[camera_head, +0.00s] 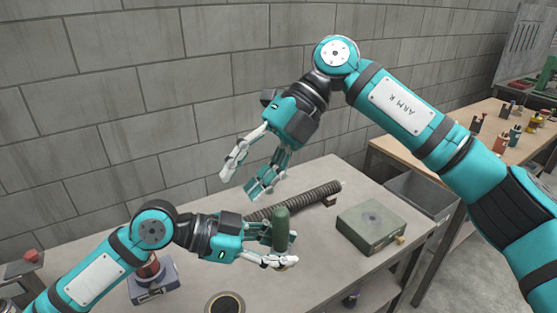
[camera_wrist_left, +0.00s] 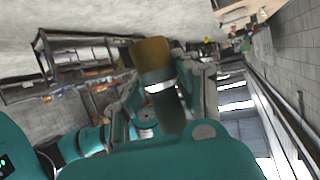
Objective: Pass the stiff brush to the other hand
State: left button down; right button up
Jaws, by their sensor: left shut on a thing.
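The stiff brush is in my left gripper (camera_head: 284,249). In the head view its dark green handle (camera_head: 280,228) stands about upright between the fingers, above the table. In the left wrist view the brush shows a brown bristle end (camera_wrist_left: 152,60), a bright metal band and a dark green handle between the fingers (camera_wrist_left: 165,100). The bristles cannot be made out in the head view. My right gripper (camera_head: 246,178) is above and to the left of the brush, with its fingers spread and empty, pointing down-left, apart from the brush.
A ribbed dark tube (camera_head: 313,198) lies on the table behind the brush. A green box (camera_head: 371,226) sits to the right. A blue-grey box (camera_head: 155,287) with a red top part and a round dark-centred piece (camera_head: 225,304) are near the front left. A wooden bench (camera_head: 400,150) stands beyond.

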aim_at(278, 225)
jog(key=d+t+h, duration=0.1)
jog(key=h, duration=0.1)
jog(key=d+r+m+t+h, duration=0.1)
jog(key=t+h, duration=0.1)
jog(key=s+d+r+t+h, duration=0.1)
jog(key=d+h, duration=0.1)
jog(key=shift+r+m+t+h, duration=0.25)
jog(key=shift+m+t+h, duration=0.05)
jog(key=shift+m+t, duration=0.1)
jog(key=shift+d+r+m+t+h, duration=0.2)
jog(key=shift+d+m+t+h, duration=0.1)
jog(key=shift+d+t+h, duration=0.15)
notch_tip(278, 225, down, 12)
jog(key=shift+r, duration=0.1)
jog(key=shift+c, duration=0.2)
pick_arm(q)
jog(key=shift+d, duration=0.1)
pick_arm(e)
jog(key=shift+a, duration=0.1)
grip_shut()
pick_arm(q)
jog(key=c, duration=0.9)
grip_release()
